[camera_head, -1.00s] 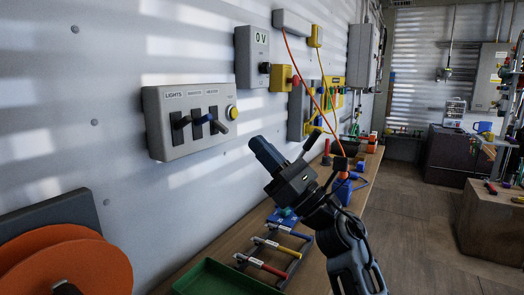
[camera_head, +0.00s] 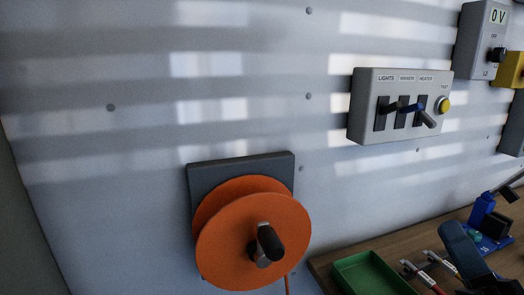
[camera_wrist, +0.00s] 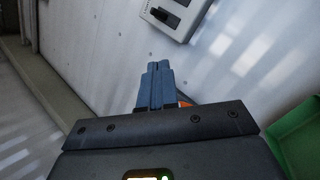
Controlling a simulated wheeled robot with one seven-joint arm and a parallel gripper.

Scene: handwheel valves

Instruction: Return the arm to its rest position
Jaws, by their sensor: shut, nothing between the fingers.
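My gripper (camera_wrist: 155,84) points up the frame in the wrist view, its two blue-grey fingers side by side and shut with nothing between them. In the head view my gripper (camera_head: 452,236) shows at the lower right, partly cut off by the bottom edge. It is over the bench, right of the green tray (camera_head: 372,274), and not touching the wall controls. The tray also shows at the right of the wrist view (camera_wrist: 296,146).
An orange reel (camera_head: 232,240) with a dark handle hangs on the wall at lower centre. A grey switch box (camera_head: 362,105) with several levers is on the wall, upper right. Tools with red handles and a blue item (camera_head: 482,208) lie on the bench. The wall's left part is clear.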

